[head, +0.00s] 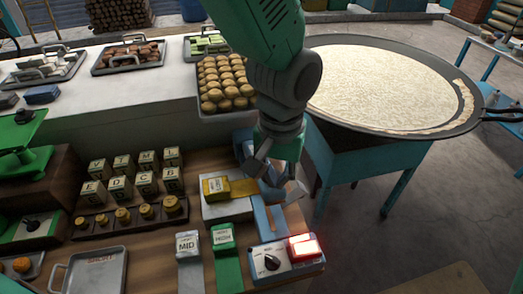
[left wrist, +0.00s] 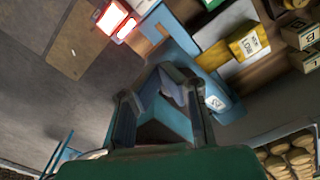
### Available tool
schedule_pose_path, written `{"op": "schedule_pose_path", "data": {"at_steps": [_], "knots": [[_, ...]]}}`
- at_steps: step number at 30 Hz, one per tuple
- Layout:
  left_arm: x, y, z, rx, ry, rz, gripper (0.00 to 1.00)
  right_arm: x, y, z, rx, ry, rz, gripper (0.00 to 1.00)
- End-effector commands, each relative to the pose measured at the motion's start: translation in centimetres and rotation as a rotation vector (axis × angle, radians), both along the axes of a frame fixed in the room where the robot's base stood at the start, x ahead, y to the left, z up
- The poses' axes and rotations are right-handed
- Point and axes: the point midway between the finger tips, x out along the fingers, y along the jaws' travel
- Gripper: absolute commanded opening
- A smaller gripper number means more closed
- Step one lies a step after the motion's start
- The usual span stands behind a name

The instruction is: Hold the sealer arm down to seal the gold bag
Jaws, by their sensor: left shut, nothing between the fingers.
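The gold bag (head: 243,187) lies on a white block, its label up, with its right end reaching the blue sealer (head: 262,217). The sealer's front box has a dial and a glowing red light (head: 303,246). My left gripper (head: 270,182) is shut and empty, pointing down over the sealer at the bag's right end. It hides much of the sealer arm, so I cannot tell whether it touches it. In the left wrist view the gold bag (left wrist: 246,46), blue sealer (left wrist: 170,38) and lit red light (left wrist: 112,18) show beyond the fingers. My right gripper is out of view.
Silver MID (head: 188,246) and green HIGH (head: 224,238) bags stand left of the sealer's front box. Lettered blocks (head: 133,178) and a metal tray (head: 95,272) lie further left. A large round pan (head: 385,85) stands behind right. Open floor lies to the right.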

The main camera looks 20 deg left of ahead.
Motion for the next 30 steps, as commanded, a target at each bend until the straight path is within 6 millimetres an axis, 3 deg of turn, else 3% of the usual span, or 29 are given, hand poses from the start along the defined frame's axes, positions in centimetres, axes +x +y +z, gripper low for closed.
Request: {"op": "schedule_pose_path", "data": {"at_steps": [21,30], "knots": [[0.1,0.0,5.1,-0.002,-0.002,0.000,0.00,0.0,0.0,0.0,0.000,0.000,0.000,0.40],[0.0,0.0,6.0,0.000,-0.001,-0.001,0.00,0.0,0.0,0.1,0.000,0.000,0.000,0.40]]}}
